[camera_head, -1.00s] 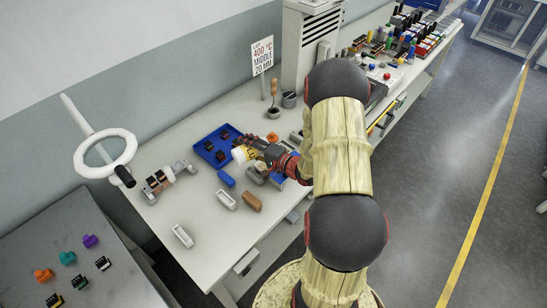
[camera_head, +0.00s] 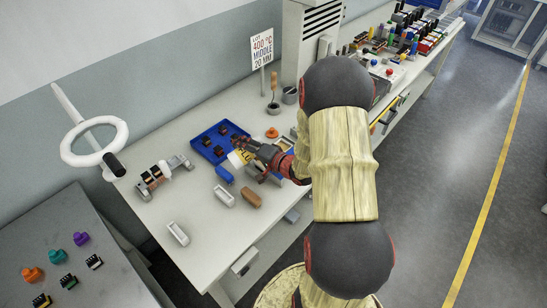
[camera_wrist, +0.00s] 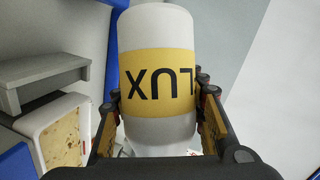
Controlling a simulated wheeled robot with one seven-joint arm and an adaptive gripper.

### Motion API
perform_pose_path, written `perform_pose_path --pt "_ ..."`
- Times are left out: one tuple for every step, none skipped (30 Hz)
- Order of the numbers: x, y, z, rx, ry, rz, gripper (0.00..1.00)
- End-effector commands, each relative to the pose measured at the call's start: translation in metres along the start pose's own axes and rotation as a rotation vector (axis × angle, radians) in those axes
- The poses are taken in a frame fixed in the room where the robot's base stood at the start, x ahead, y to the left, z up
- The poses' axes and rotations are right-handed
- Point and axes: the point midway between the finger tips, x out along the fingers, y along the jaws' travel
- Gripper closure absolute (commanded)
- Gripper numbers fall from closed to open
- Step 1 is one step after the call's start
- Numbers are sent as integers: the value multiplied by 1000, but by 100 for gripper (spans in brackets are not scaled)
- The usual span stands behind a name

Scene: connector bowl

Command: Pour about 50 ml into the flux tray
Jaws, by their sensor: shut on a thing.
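My gripper (camera_wrist: 160,108) is shut on a white bottle with a yellow band (camera_wrist: 157,70). The letters "LUX" on the band appear upside down in the wrist view. In the head view the bottle (camera_head: 238,158) shows at the left of my gripper (camera_head: 250,155), above the bench and beside the blue tray. A white-rimmed tray with a tan speckled inside (camera_wrist: 60,145) lies at lower left in the wrist view. It looks like the flux tray, but I see no label on it. The bottle's lower end is partly hidden by my gripper; I see no liquid.
A blue tray (camera_head: 199,137) with several dark parts lies behind the bottle. A blue block (camera_head: 224,175), a white bin (camera_head: 224,196) and a brown block (camera_head: 251,197) lie in front. A grey step-shaped piece (camera_wrist: 55,75) stands behind the speckled tray.

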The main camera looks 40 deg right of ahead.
Motion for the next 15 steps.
perform_pose_path --pt "0 -2 -1 -13 2 4 100" --pt "0 -2 -1 -26 4 9 100" --pt "0 -1 -2 -47 7 18 100" --pt "0 0 -2 -66 9 26 100" --pt "0 2 -2 -84 11 34 100" --pt "0 4 -1 -108 14 44 100" --pt "0 5 -1 -126 15 51 100" --pt "0 5 -2 -141 17 58 100" --pt "0 3 -3 -161 21 66 100" --pt "-1 3 -3 -172 22 71 100" --pt "-1 3 -4 -182 23 75 100" --pt "-1 3 -4 -191 24 79 100" --pt "-1 4 -4 -195 25 81 100" --pt "-1 4 -4 -198 25 83 100" --pt "-1 4 -4 -200 25 84 100"
